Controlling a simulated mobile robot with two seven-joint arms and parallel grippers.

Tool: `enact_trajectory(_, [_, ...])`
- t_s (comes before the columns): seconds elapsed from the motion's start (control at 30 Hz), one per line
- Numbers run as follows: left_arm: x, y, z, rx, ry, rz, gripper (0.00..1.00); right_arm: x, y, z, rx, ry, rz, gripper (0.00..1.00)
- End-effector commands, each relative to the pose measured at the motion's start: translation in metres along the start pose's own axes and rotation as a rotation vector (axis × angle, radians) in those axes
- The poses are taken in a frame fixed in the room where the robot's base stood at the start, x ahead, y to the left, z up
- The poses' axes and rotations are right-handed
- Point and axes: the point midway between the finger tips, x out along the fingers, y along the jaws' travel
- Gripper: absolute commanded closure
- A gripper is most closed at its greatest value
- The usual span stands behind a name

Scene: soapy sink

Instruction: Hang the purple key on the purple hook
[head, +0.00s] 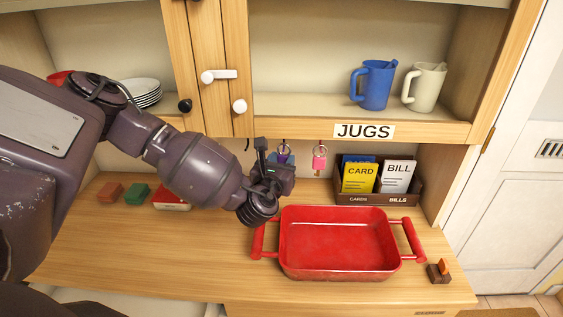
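A blue-purple key (285,155) shows just behind my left gripper, under the shelf's front edge, partly hidden by the gripper. A pink key (319,160) hangs from a ring under the shelf to its right. A small dark hook (247,144) shows under the edge to the left; its colour is too small to tell. My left gripper (272,160) is at the keys, above the back left of the red tray. Its fingers are partly hidden, so I cannot tell whether it is shut on the key. My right gripper is not in view.
A red tray (340,272) with two handles fills the counter's middle. A card and bill box (378,198) stands behind it on the right. A blue jug (374,85) and a cream jug (425,88) stand on the shelf above. Coloured blocks lie left; the front left counter is clear.

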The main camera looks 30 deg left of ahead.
Motion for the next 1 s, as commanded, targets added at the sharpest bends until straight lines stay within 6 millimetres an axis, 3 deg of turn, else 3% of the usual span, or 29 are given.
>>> enact_trajectory(0.03, [0.0, 0.0, 0.0, 0.0, 0.0, 0.0, 0.56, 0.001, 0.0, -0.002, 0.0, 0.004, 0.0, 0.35])
enact_trajectory(0.17, [0.0, 0.0, 0.0, 0.0, 0.0, 0.0, 0.36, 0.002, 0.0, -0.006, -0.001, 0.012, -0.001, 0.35])
enact_trajectory(0.57, [-0.007, 0.0, -0.001, -0.001, 0.001, 0.0, 0.35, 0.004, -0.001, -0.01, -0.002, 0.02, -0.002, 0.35])
enact_trajectory(1.0, [-0.079, 0.001, -0.002, -0.002, 0.004, 0.0, 0.35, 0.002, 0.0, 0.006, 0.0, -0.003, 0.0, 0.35])
